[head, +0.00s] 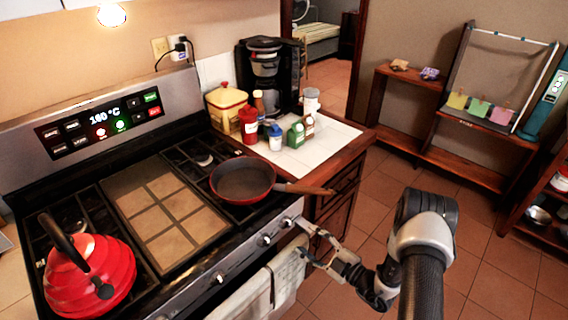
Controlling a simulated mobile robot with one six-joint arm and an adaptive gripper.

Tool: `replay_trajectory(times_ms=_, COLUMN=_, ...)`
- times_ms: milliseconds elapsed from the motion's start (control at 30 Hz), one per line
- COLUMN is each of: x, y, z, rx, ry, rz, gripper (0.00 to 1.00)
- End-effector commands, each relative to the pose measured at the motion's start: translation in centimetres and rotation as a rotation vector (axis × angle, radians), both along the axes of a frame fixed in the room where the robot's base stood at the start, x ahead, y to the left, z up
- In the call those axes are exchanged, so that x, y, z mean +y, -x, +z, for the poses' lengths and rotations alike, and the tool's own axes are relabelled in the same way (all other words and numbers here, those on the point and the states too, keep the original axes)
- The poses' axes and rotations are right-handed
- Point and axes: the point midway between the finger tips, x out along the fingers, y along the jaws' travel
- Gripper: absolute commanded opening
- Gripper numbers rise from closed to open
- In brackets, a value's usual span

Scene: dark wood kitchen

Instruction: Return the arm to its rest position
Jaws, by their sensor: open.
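My arm rises from the lower right of the head view and bends down to the left. My gripper (303,240) is open and empty, in front of the stove's right front corner. It appears close to the control knobs and the pan's handle; whether it touches anything I cannot tell.
A red kettle (88,275) stands on the stove's left. Towels (262,290) hang at the stove's front. A counter (340,140) holds a coffee maker (268,75), jars and bottles. Shelves (455,160) stand along the right wall. The tiled floor (500,275) is open between.

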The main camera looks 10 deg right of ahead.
Motion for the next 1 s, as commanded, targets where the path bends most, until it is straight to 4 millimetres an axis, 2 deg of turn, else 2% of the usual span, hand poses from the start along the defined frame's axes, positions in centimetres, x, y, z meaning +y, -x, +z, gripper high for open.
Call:
replay_trajectory(times_ms=67, x=0.1, y=0.0, z=0.2, rx=-0.004, ry=0.005, rz=0.004, gripper=0.58)
replay_trajectory(times_ms=167, x=0.8, y=-0.3, z=1.7, rx=-0.043, ry=0.053, rz=0.047, gripper=0.58)
replay_trajectory(times_ms=267, x=2.9, y=-0.3, z=5.1, rx=-0.143, ry=0.176, rz=0.155, gripper=0.58)
replay_trajectory(times_ms=300, x=4.0, y=-0.1, z=6.9, rx=-0.203, ry=0.244, rz=0.215, gripper=0.58)
replay_trajectory(times_ms=433, x=8.2, y=1.9, z=12.8, rx=-0.446, ry=0.496, rz=0.442, gripper=0.58)
replay_trajectory(times_ms=567, x=11.6, y=5.3, z=17.6, rx=-0.725, ry=0.741, rz=0.664, gripper=0.58)
replay_trajectory(times_ms=700, x=14.2, y=10.0, z=21.5, rx=-1.06, ry=0.981, rz=0.899, gripper=0.58)
replay_trajectory(times_ms=833, x=15.3, y=14.5, z=24.1, rx=-1.401, ry=1.181, rz=1.112, gripper=0.58)
replay_trajectory(times_ms=1000, x=15.0, y=20.2, z=26.2, rx=-1.884, ry=1.388, rz=1.394, gripper=0.58)
